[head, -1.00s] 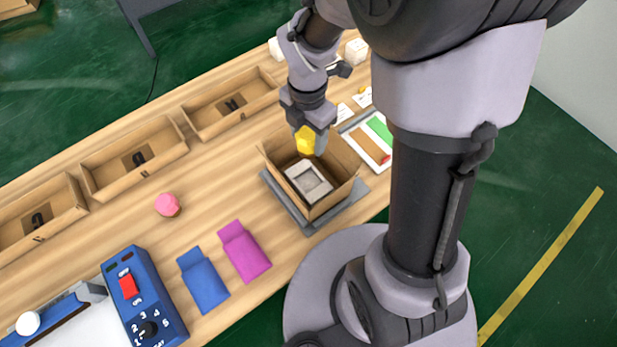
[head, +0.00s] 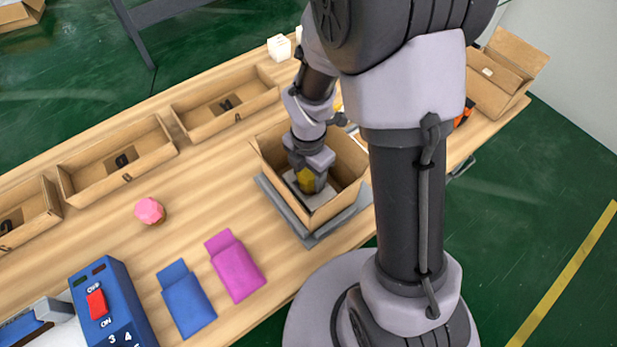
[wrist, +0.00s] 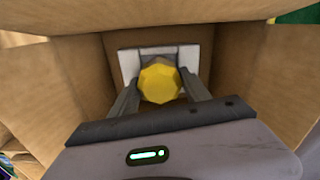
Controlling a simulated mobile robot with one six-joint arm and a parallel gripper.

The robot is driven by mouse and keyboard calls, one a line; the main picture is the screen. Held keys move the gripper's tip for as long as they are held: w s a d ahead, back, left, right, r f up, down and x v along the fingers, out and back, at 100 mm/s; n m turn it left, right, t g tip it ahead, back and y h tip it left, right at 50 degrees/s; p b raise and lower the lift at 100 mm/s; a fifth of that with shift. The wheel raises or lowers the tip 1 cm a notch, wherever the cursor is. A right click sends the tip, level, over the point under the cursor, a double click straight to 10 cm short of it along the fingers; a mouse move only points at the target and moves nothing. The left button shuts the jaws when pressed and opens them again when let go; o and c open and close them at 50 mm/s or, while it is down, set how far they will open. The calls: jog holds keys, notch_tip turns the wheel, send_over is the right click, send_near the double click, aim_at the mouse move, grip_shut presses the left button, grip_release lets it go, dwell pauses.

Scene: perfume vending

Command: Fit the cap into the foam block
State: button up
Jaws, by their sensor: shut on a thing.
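A yellow faceted cap (head: 306,179) is held between the fingers of my gripper (head: 312,178), down inside an open cardboard box (head: 330,206). In the wrist view the cap (wrist: 159,83) sits between the two fingers of my gripper (wrist: 160,92). The white-grey foam block (head: 290,177) lies in the box, under the cap. In the wrist view the foam block's rim (wrist: 128,60) shows behind and beside the cap. The foam's opening is mostly hidden by the cap, so I cannot tell how far in the cap is.
The box walls surround my gripper closely. The box stands on a grey plate (head: 287,214). A pink cap (head: 150,211), a blue pouch (head: 187,298) and a magenta pouch (head: 235,265) lie to the left. Cardboard trays (head: 118,165) line the back. A blue switch box (head: 112,305) stands front left.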

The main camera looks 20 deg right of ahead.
jog(key=shift+r, duration=0.15)
jog(key=shift+f, duration=0.3)
jog(key=o, duration=1.6)
jog(key=shift+c, duration=0.2)
notch_tip(320, 180, up, 13)
jog(key=p, duration=0.5)
notch_tip(320, 180, up, 10)
jog(key=m+t, duration=0.2)
jog(key=m, duration=0.9)
send_over(309, 173)
jog(key=s+a, duration=0.1)
jog(key=s, duration=0.3)
jog(key=s+a+r+m+t+y, duration=0.2)
jog(key=s+r+m, duration=0.5)
jog(key=m, duration=0.9)
jog(key=shift+s+a+r+m+t, duration=0.25)
jog(key=shift+s+a+m+t, duration=0.15)
jog(key=shift+s+t, duration=0.5)
